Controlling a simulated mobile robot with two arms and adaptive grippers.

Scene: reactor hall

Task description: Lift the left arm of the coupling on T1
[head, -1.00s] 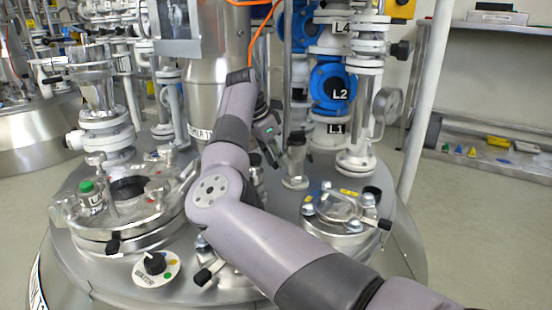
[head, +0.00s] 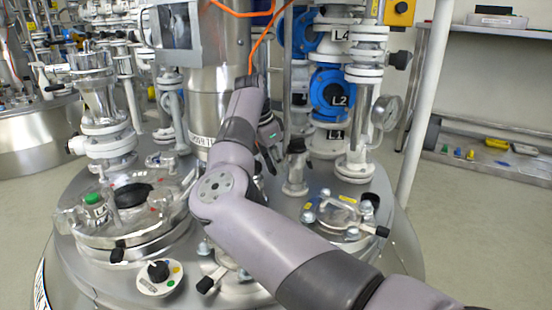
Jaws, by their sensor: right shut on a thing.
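The reactor vessel (head: 130,278), with a steel domed top, fills the middle of the head view. A small upright steel coupling (head: 296,176) with a dark top stands on it, just right of my right gripper. My right gripper (head: 266,160) points down close beside the coupling's left side, partly hidden behind my own right forearm. It is shut on a thing there, seemingly the coupling's left arm, but the fingertips and the held part are too small and covered to make out clearly. My left gripper is not in view.
A manhole lid (head: 130,218) with clamps and a green-capped fitting (head: 94,205) lies at the left of the dome. A sight glass (head: 340,214) lies at the right. Blue valves (head: 331,91) and white pipes rise behind the coupling. A steel column (head: 205,90) stands behind my arm.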

